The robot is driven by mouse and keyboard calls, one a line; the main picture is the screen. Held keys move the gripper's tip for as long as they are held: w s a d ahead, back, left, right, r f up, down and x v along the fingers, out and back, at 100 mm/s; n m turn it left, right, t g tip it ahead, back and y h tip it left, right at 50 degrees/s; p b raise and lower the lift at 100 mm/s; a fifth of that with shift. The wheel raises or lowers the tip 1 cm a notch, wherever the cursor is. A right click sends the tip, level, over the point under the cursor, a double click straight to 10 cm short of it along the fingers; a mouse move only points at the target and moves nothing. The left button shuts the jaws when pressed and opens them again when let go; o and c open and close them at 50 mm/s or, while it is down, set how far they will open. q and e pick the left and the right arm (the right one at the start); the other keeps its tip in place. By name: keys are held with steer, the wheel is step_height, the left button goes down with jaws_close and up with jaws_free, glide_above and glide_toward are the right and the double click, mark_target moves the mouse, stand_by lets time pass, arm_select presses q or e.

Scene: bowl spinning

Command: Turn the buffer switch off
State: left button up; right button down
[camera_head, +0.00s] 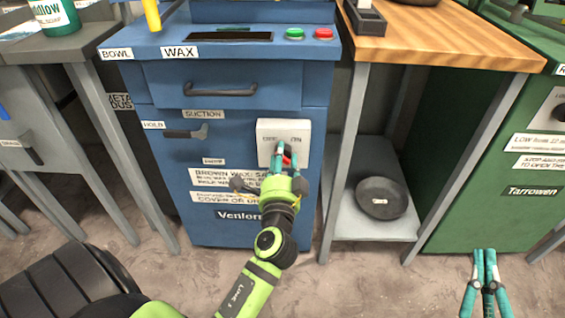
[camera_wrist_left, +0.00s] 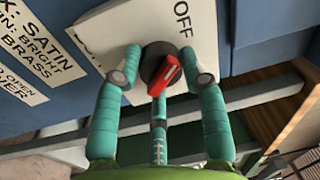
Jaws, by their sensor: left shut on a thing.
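The buffer switch is a dark round knob with a red handle (camera_wrist_left: 163,77) on a pale plate (camera_head: 263,130) on the blue cabinet's front. The word OFF shows on the plate in the left wrist view; in the head view ON is at the plate's upper right. My left gripper (camera_head: 284,150) is shut on the knob, with teal fingers on both sides of it in the left wrist view (camera_wrist_left: 160,68). The red handle is slanted in that view, and the fingers partly cover the switch in the head view. My right gripper (camera_head: 485,252) is shut and empty at the lower right.
The blue cabinet (camera_head: 225,225) has a drawer handle and a hose-like handle left of the switch. Green and red buttons (camera_head: 323,33) sit on its top. A wooden-topped table (camera_head: 445,40) stands right of it, with a dark pan (camera_head: 381,198) on its lower shelf.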

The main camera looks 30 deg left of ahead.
arm_select(q)
steer(key=shift+a+r+n, duration=0.15)
steer(key=shift+a+n, duration=0.05)
steer(key=shift+n, duration=0.2)
arm_select(e)
steer(key=shift+s+a+r+t+y, duration=0.1)
steer(key=shift+s+r+t+y, duration=0.15)
steer(key=shift+r, duration=0.35)
steer(key=shift+s+a+r+t+y, duration=0.15)
steer(key=shift+s+r+t, duration=0.2)
steer(key=shift+r, duration=0.25)
arm_select(q)
steer(key=o, duration=1.1)
steer(key=shift+o, duration=0.2)
steer(key=shift+d, duration=0.1)
arm_select(e)
steer(key=shift+w, duration=0.1)
arm_select(q)
step_height(320, 180, up, 10)
steer(key=shift+f, duration=0.1)
